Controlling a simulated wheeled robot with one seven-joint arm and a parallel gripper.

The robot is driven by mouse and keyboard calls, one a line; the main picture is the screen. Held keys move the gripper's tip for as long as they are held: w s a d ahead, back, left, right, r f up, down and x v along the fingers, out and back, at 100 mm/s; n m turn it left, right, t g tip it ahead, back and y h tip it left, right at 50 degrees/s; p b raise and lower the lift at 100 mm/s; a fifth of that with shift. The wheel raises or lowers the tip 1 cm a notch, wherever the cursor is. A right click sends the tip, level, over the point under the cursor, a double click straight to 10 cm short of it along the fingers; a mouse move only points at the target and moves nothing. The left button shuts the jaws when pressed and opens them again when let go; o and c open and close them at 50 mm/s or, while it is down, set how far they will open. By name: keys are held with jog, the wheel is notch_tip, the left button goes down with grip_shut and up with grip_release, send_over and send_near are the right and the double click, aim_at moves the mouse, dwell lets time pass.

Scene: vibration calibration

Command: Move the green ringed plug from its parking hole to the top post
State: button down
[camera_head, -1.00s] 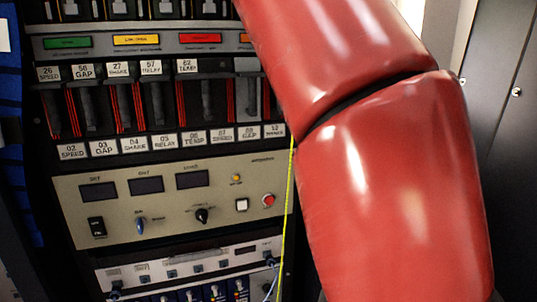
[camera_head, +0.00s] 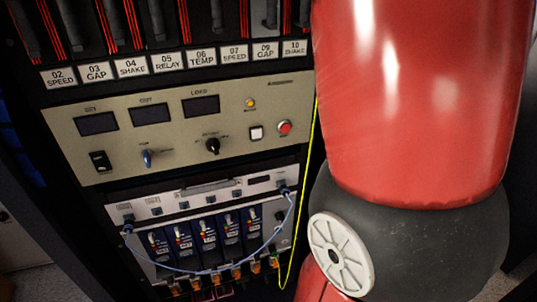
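I cannot make out the green ringed plug, its parking hole or the top post in this view. A silver patch panel (camera_head: 140,211) with small sockets sits low in the rack. A blue cable (camera_head: 215,270) loops from its left end to its right end. My gripper is out of the picture; only my red arm shows on the right, and it hides the rack's right side.
A beige control panel (camera_head: 180,165) with displays, knobs and a red button (camera_head: 285,127) sits above the patch panel. Blue modules (camera_head: 205,240) stand below it. A thin yellow cable (camera_head: 310,170) hangs along the rack's right edge. Labelled slots (camera_head: 165,63) are at the top.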

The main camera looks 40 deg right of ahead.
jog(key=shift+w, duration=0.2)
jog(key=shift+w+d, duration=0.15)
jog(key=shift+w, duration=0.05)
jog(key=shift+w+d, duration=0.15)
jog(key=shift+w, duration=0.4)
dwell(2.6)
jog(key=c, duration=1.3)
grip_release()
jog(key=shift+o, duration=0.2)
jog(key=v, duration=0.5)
